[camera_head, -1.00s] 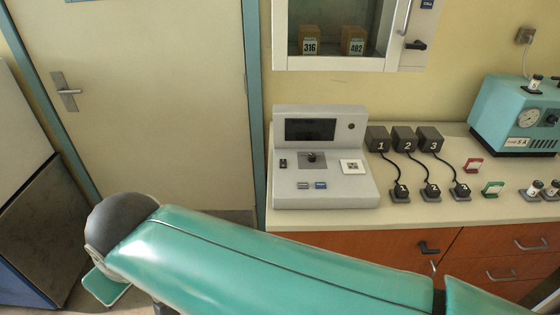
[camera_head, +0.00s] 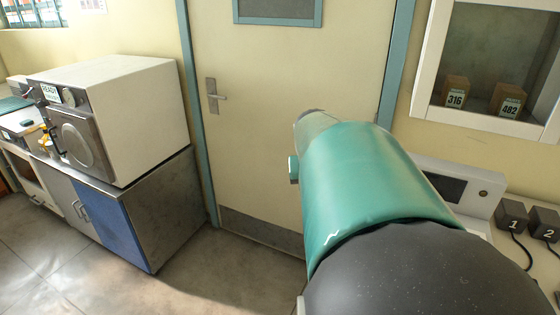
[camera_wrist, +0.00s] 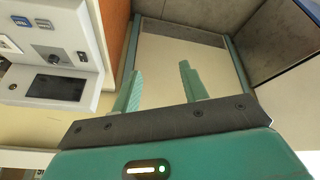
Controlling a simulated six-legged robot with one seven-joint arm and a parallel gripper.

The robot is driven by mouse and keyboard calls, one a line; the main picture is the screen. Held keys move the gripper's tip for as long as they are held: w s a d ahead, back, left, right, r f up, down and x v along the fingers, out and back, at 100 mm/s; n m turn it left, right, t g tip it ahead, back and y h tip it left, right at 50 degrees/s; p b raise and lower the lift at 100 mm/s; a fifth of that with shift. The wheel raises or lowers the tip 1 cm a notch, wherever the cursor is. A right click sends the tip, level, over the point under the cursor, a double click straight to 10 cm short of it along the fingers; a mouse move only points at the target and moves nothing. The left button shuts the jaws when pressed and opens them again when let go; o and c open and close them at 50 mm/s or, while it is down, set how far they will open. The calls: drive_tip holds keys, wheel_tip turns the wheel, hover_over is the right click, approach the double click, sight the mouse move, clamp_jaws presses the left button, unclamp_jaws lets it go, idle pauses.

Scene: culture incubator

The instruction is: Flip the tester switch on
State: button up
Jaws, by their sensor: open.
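The tester is a pale grey console (camera_head: 470,190) with a dark screen (camera_head: 447,187), at the right of the head view and largely hidden behind my arm. In the wrist view the tester (camera_wrist: 92,75) shows upside down at the upper left. I cannot tell the switch's position. My gripper (camera_wrist: 159,82) is open and empty, its green fingers apart, beside the tester and not touching it. I cannot make out its fingers in the head view.
A closed door (camera_head: 275,110) stands behind my arm. A white machine (camera_head: 120,115) sits on a cabinet (camera_head: 140,205) at left. A wall cabinet (camera_head: 490,60) holds boxes 316 and 482. Numbered blocks (camera_head: 511,213) stand right of the tester. The floor at lower left is clear.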

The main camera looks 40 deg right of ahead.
drive_tip(key=s+d+f+m, duration=0.15)
drive_tip(key=s+d, duration=0.25)
drive_tip(key=d, duration=0.4)
drive_tip(key=s+d+f+m+g, duration=0.15)
drive_tip(key=s+d, duration=0.25)
drive_tip(key=d, duration=0.4)
drive_tip(key=s+d+f+m, duration=0.1)
drive_tip(key=s+d+m, duration=0.15)
drive_tip(key=d, duration=0.55)
drive_tip(key=x, duration=1.3)
drive_tip(key=shift+s+d+f, duration=0.1)
drive_tip(key=shift+s+f, duration=0.15)
drive_tip(key=shift+f, duration=0.1)
